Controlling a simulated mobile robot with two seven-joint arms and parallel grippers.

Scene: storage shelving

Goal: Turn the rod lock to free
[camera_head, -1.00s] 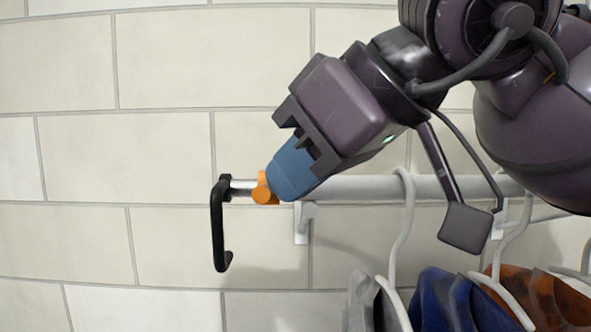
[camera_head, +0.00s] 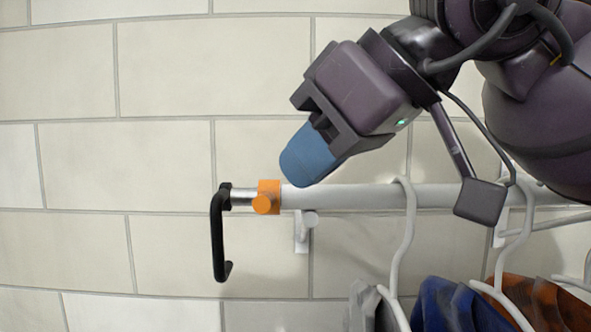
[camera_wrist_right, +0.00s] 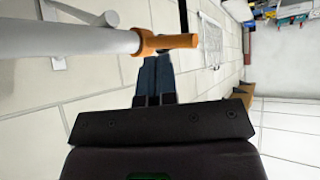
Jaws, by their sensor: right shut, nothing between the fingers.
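The orange rod lock (camera_head: 268,197) is a collar with a round knob near the left end of the white rod (camera_head: 345,198). In the right wrist view the lock (camera_wrist_right: 170,42) shows its orange lever sticking out sideways from the collar. A black handle (camera_head: 217,235) hangs from the silver tube at the rod's left end. My right gripper (camera_head: 303,168) has blue fingers that are shut and empty. Its tips are just above and right of the lock, apart from it in the head view. The fingers (camera_wrist_right: 154,78) show just below the lock in the wrist view. My left gripper is not in view.
A white bracket (camera_head: 302,232) holds the rod against the tiled wall (camera_head: 110,160). Hangers (camera_head: 403,240) with grey, blue and rust garments (camera_head: 445,305) hang at the lower right. The space left of the handle is clear.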

